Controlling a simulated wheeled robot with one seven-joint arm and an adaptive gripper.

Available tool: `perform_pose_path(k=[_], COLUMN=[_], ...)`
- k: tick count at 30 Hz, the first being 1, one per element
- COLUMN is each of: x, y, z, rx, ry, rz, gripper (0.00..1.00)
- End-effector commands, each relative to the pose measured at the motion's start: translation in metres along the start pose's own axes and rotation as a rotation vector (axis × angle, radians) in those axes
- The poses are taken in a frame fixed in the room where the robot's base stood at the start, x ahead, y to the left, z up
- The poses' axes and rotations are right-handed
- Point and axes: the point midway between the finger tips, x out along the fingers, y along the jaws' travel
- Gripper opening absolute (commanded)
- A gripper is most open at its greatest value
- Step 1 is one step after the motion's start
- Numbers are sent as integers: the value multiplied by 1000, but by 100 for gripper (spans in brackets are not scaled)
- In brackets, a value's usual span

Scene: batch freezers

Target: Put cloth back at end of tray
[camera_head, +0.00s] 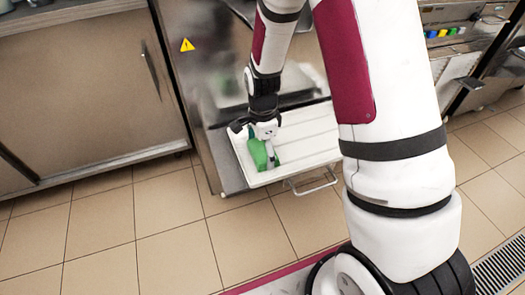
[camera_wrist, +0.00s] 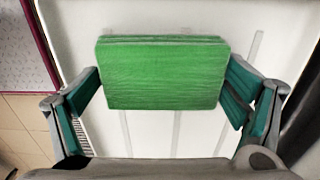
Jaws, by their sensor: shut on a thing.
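The green cloth (camera_wrist: 162,72) is a folded, flat block between the two fingers of my gripper (camera_wrist: 162,90) in the wrist view. The fingers are shut on its left and right edges. In the head view the cloth (camera_head: 258,153) hangs below my gripper (camera_head: 268,150), at the left end of the white tray (camera_head: 312,138). The tray has lengthwise ridges, which also show under the cloth in the wrist view. I cannot tell whether the cloth touches the tray.
A steel freezer (camera_head: 195,60) with a yellow warning sign stands behind the tray. A wire handle (camera_head: 312,183) juts from the tray's front. A steel cabinet (camera_head: 80,90) stands at the left. The tiled floor (camera_head: 150,235) in front is clear. The right part of the tray is bare.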

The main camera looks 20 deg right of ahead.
Motion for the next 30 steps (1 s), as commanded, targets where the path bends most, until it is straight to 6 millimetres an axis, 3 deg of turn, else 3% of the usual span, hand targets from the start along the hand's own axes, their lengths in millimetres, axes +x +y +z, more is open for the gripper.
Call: perform_pose_path(k=[9, 10, 11, 23, 30], x=[2, 2, 2, -1, -37], y=[0, 0, 0, 0, 0], z=[0, 0, 0, 0, 0], rx=[0, 0, 0, 0, -1], ry=[0, 0, 0, 0, 1], rz=[-1, -1, -1, -1, -4], gripper=[61, 95, 100, 100, 100])
